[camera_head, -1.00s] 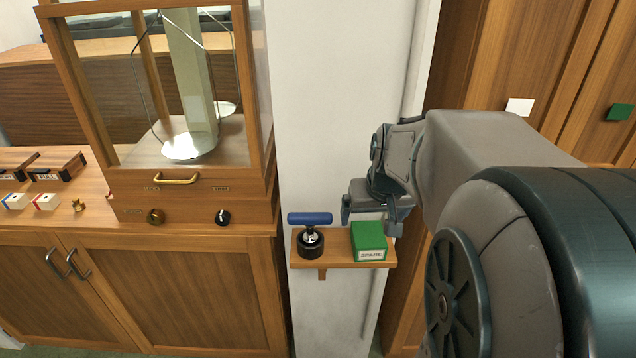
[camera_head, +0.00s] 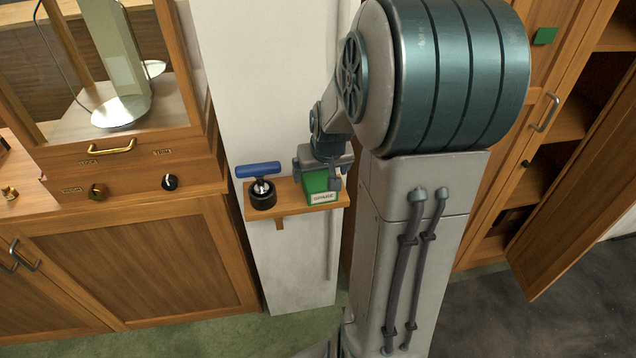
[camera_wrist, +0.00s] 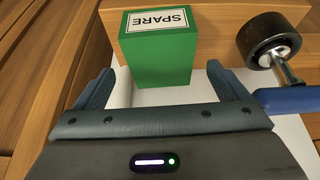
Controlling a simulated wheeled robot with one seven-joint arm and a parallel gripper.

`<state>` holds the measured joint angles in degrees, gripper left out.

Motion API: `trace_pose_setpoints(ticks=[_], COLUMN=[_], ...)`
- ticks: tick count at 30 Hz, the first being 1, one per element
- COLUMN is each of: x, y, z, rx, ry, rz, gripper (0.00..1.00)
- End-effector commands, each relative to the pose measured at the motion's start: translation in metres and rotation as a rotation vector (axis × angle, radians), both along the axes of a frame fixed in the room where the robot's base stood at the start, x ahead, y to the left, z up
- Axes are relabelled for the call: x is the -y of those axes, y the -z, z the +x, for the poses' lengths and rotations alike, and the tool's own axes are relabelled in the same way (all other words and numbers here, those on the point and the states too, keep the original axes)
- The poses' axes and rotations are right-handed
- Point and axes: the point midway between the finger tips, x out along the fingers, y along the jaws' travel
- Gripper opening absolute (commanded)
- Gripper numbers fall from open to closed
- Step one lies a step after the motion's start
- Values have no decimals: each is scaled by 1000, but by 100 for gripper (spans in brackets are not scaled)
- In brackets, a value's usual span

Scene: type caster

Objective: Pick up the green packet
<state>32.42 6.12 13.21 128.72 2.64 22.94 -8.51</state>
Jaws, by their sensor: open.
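The green packet (camera_head: 318,187) stands on a small wooden shelf (camera_head: 291,207) on the white pillar, with a white label reading SPARE on its front. In the wrist view the packet (camera_wrist: 163,62) lies ahead of and between the two fingers of my gripper (camera_wrist: 162,88). The gripper is open, one finger to each side. In the head view my gripper (camera_head: 319,177) is over the packet, with fingers at its left and right sides and part of the packet hidden. I cannot tell whether the fingers touch it.
A blue-handled tool with a black base (camera_head: 262,190) stands on the shelf left of the packet, close to my gripper. A wooden cabinet (camera_head: 140,265) with a glass case is at left. An open wooden door (camera_head: 575,200) is at right.

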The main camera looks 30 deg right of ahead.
Motion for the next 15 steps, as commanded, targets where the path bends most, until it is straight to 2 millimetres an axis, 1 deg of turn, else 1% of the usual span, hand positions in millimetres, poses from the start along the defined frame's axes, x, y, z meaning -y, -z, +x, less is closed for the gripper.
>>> trace_pose_setpoints(ticks=[1,7,11,15], x=[0,1,2,2], y=[7,29,36,37], z=[2,12,15,15], rx=[-6,-4,-2,0], ry=[-2,-2,-1,-1], rz=[3,2,1,1], gripper=[94,94,94,94])
